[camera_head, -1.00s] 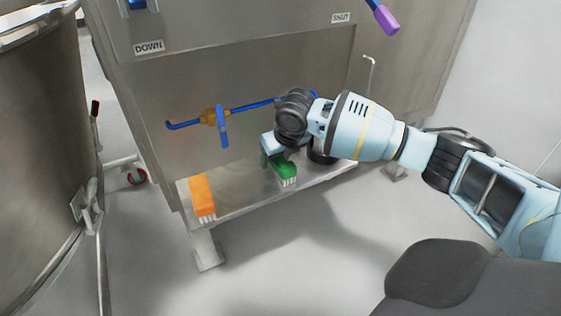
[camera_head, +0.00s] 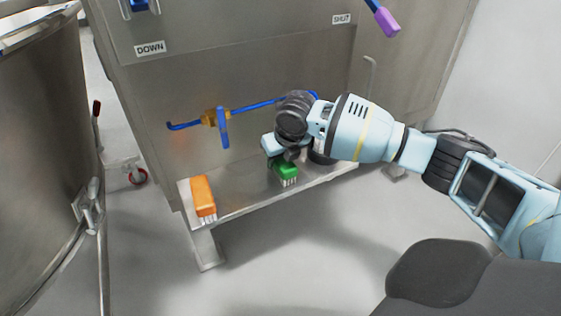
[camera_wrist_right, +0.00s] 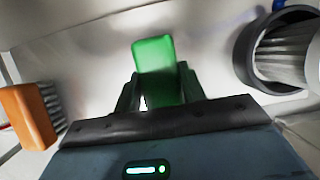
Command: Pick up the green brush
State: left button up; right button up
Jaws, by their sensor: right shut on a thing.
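The green brush (camera_head: 286,170) is at the metal shelf (camera_head: 243,200), its pale bristles pointing down. I cannot tell whether the bristles still touch the shelf. My right gripper (camera_head: 277,159) comes down on it from above and is shut on its green body. In the right wrist view the green brush (camera_wrist_right: 154,62) sits between the two dark fingers of my right gripper (camera_wrist_right: 160,92). My left gripper is in neither view.
An orange brush (camera_head: 203,195) stands on the shelf's left end. A dark round container (camera_wrist_right: 270,55) with a pale ribbed thing in it is close right of the gripper. A large steel vessel (camera_head: 40,170) stands left.

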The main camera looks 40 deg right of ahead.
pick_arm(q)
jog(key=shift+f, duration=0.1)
